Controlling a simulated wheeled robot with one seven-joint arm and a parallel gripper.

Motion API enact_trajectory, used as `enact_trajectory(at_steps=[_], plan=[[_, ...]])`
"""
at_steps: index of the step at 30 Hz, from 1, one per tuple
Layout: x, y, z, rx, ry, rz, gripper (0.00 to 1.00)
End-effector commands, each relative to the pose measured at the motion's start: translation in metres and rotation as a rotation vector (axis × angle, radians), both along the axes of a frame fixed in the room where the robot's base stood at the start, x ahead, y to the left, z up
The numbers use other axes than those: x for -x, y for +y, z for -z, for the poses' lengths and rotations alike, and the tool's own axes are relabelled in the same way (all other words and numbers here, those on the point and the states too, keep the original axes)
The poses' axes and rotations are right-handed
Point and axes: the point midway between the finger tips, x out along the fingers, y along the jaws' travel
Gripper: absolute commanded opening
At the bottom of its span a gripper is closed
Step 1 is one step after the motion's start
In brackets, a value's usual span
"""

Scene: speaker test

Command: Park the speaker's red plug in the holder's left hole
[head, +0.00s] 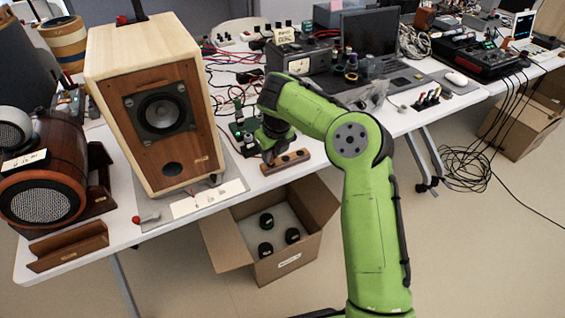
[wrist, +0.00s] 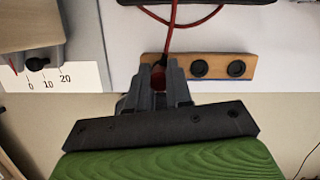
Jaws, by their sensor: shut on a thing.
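The holder (head: 291,159) is a short wooden strip at the table's front edge, right of the wooden speaker (head: 172,115). In the wrist view the holder (wrist: 219,66) shows two dark round holes, in its middle and at its right. My gripper (wrist: 158,88) is shut on the red plug (wrist: 158,77) at the holder's left end, and a red cable (wrist: 171,38) runs up from the plug. The fingers and plug hide the left hole, so I cannot tell whether the plug is in it or above it. In the head view my gripper (head: 268,156) is over the holder's left end.
A white scale strip (head: 208,198) lies before the speaker. Left are a round wooden speaker (head: 42,175) and a wooden tray (head: 68,246). Behind the holder stand small green and black connectors (head: 239,125). An open carton (head: 283,263) with black round items sits below the table edge.

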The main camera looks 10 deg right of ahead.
Motion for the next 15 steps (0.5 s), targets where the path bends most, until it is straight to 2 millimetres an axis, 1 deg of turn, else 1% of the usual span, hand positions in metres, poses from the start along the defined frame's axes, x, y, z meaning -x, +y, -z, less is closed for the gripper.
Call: enact_trajectory(at_steps=[15], plan=[[0.0003,-0.0003,0.0102,-0.001,0.002,0.002,0.00]])
